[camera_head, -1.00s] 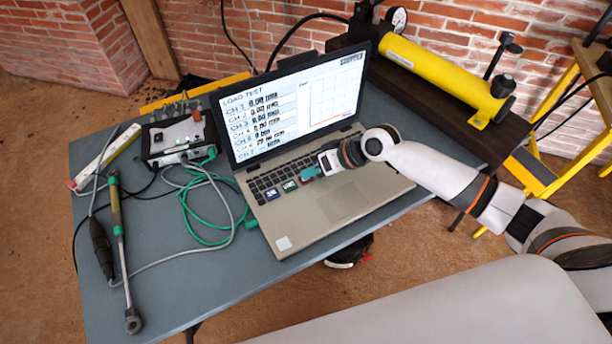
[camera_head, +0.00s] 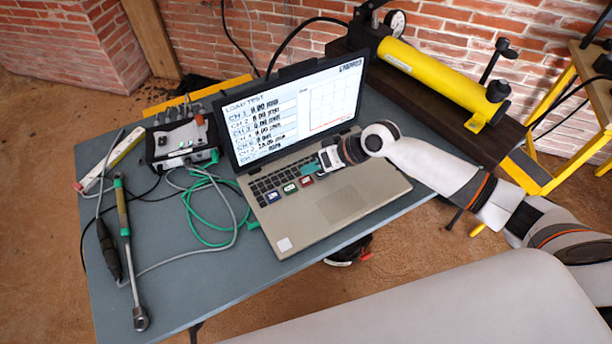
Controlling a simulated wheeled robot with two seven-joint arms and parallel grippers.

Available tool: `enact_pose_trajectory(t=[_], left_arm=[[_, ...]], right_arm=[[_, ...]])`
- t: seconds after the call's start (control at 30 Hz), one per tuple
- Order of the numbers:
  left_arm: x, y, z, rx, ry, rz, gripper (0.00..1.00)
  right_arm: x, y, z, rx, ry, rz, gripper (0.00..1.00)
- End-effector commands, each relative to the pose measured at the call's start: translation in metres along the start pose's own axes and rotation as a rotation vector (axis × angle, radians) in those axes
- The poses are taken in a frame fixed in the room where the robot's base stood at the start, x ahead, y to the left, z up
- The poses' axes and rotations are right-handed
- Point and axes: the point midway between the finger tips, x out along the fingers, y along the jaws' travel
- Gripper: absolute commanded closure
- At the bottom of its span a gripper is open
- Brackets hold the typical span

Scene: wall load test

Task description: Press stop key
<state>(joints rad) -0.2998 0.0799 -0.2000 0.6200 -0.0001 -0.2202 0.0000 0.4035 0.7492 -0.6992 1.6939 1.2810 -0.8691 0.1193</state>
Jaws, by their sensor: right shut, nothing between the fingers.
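The open laptop (camera_head: 350,205) stands on the blue-grey table. Its screen (camera_head: 292,112) shows a "LOAD TEST" list of channels and an empty-looking graph. Along the keyboard's front edge are a blue key (camera_head: 273,197), a green key (camera_head: 290,188) and a red key (camera_head: 306,181); their labels are too small to read. My right gripper (camera_head: 311,169) is shut and empty, its teal fingertips just behind the red key, over the keyboard. I cannot tell whether the tips touch the keyboard. My left gripper is not in view.
A control box (camera_head: 180,142) with cables, a green cable (camera_head: 193,215) and a torque wrench (camera_head: 128,245) lie left of the laptop. A yellow hydraulic pump (camera_head: 440,78) sits behind it on a dark beam.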

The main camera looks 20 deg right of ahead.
Motion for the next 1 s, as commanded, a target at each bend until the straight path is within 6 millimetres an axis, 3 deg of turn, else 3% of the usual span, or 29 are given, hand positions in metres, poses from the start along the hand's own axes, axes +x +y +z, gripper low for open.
enact_pose_trajectory(t=[0.03, 0.3, 1.0], left_arm=[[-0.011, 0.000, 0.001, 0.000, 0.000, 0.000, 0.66], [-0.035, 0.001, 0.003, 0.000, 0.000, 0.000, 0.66], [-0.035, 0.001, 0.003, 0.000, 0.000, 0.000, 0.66]], right_arm=[[-0.008, 0.006, 0.006, 0.000, 0.000, 0.000, 1.00], [-0.025, 0.019, 0.018, 0.000, 0.001, 0.001, 1.00], [-0.025, 0.018, 0.018, 0.000, 0.000, 0.000, 1.00]])
